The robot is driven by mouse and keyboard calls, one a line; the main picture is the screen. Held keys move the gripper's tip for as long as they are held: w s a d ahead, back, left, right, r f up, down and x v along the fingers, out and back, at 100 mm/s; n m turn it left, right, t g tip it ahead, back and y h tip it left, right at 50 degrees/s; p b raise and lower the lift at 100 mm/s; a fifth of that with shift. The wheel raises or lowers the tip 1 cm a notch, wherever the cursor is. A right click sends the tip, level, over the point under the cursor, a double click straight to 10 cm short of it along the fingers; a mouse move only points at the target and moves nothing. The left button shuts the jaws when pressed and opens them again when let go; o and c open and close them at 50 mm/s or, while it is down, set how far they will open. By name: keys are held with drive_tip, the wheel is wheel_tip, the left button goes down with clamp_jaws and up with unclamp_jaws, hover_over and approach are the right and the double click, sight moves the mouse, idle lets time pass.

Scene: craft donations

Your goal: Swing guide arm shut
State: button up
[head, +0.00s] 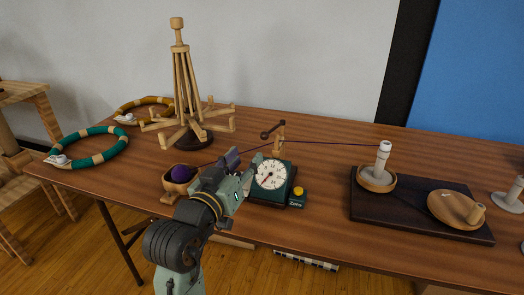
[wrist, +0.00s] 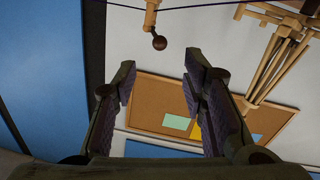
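The guide arm (head: 272,130) is a short wooden arm with a dark ball knob, on a post above the green dial counter (head: 271,174). It points left and toward the front in the head view; I cannot tell how far it is swung. In the wrist view its dark knob (wrist: 159,42) hangs from a wooden piece at the top, beyond my fingertips. My gripper (head: 232,160) is in front and left of the counter. In the wrist view my gripper (wrist: 160,85) is open, with nothing between its purple-padded fingers. A dark yarn strand (head: 335,143) runs past the post.
A wooden bowl (head: 176,187) with a purple ball stands left of my gripper. A wooden yarn swift (head: 187,100) stands behind it. Green and yellow hoops lie at left. A dark board (head: 400,222) at right holds a spool post and a wooden dish. A yellow button (head: 298,191) sits beside the counter.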

sight(263, 138)
drive_tip(key=p+x, duration=0.2)
drive_tip(key=x, duration=0.7)
drive_tip(key=shift+w+r, duration=0.15)
drive_tip(key=shift+w, duration=0.05)
drive_tip(key=shift+w+d+p, duration=0.3)
drive_tip(key=shift+w+p, duration=0.05)
drive_tip(key=shift+w, duration=0.25)
drive_tip(key=shift+c, duration=0.3)
clamp_jaws()
